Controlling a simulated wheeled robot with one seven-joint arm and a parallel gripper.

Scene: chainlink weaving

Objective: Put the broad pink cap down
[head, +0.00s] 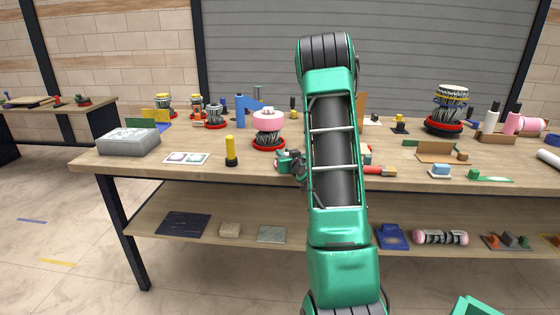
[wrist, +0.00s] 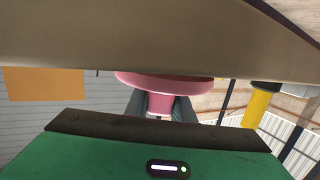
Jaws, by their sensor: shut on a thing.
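The wrist view appears upside down. In it my gripper (wrist: 161,106) has its grey fingers on either side of the narrow part of the broad pink cap (wrist: 140,78), shut on it. The cap's wide disc points toward the brown tabletop and is partly hidden by it. I cannot tell whether it touches the table. In the head view my gripper (head: 286,160) is low at the table's front edge, its fingertips unclear. Behind it a pink, white-topped piece (head: 268,121) sits on a red-based stand; I cannot tell whether that is the same cap.
A yellow cylinder (head: 230,147) with a black base stands left of my gripper, near a white card (head: 186,158) and a grey box (head: 128,142). Several red-based woven stands are farther back. The wooden table (head: 205,172) has bare space along its front left.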

